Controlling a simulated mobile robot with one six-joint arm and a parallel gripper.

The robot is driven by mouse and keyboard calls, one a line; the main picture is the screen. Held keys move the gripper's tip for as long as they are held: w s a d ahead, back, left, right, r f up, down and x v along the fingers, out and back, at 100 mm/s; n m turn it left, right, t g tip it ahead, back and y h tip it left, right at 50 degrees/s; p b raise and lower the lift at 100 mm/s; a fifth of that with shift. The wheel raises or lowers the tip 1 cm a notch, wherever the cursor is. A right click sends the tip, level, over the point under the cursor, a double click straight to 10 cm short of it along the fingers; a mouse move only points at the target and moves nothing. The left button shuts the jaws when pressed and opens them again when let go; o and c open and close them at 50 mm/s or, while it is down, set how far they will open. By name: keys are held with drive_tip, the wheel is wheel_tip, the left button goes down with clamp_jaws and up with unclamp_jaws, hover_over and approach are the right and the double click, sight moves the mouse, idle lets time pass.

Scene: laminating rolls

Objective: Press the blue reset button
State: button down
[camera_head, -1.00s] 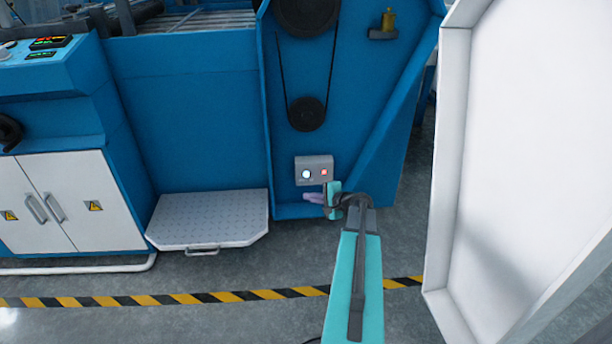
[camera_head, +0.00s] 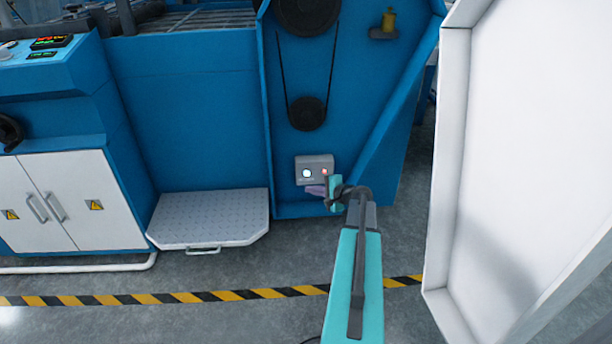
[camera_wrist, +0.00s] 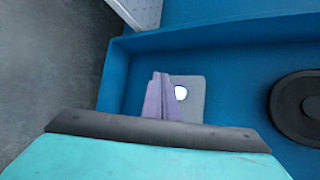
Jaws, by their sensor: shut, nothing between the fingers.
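A grey control box (camera_head: 315,160) is mounted low on the blue machine panel. On it, a round button glowing white-blue (camera_head: 306,173) sits on the left and a red button (camera_head: 324,171) on the right. My gripper (camera_head: 314,190) has purple fingers, shut and empty, just below the box. In the wrist view my gripper (camera_wrist: 160,75) points at the box (camera_wrist: 194,107), with the glowing button (camera_wrist: 181,92) just right of the fingertips. Contact cannot be told. The red button is not visible in the wrist view.
A black pulley (camera_head: 307,114) with a belt sits above the box. A grey metal step (camera_head: 212,215) stands to the left. A large white panel (camera_head: 530,150) fills the right side, near my arm. Yellow-black tape (camera_head: 200,297) crosses the floor.

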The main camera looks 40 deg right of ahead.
drive_tip(key=w+d, duration=0.4)
drive_tip(key=shift+w+p, duration=0.3)
drive_tip(key=shift+p, duration=0.1)
drive_tip(key=shift+w, duration=0.1)
idle(2.0)
drive_tip(key=shift+w+d, duration=0.2)
drive_tip(key=shift+d, duration=0.05)
drive_tip(key=shift+w+d, duration=0.25)
drive_tip(key=shift+w, duration=0.1)
idle(1.2)
drive_tip(key=shift+s+a, duration=0.1)
drive_tip(key=shift+s, duration=0.05)
drive_tip(key=shift+s+a, duration=0.45)
drive_tip(key=shift+s, duration=0.1)
idle(0.5)
drive_tip(key=shift+s+a+b, duration=0.4)
drive_tip(key=shift+s+a, duration=1.2)
drive_tip(key=shift+s, duration=0.3)
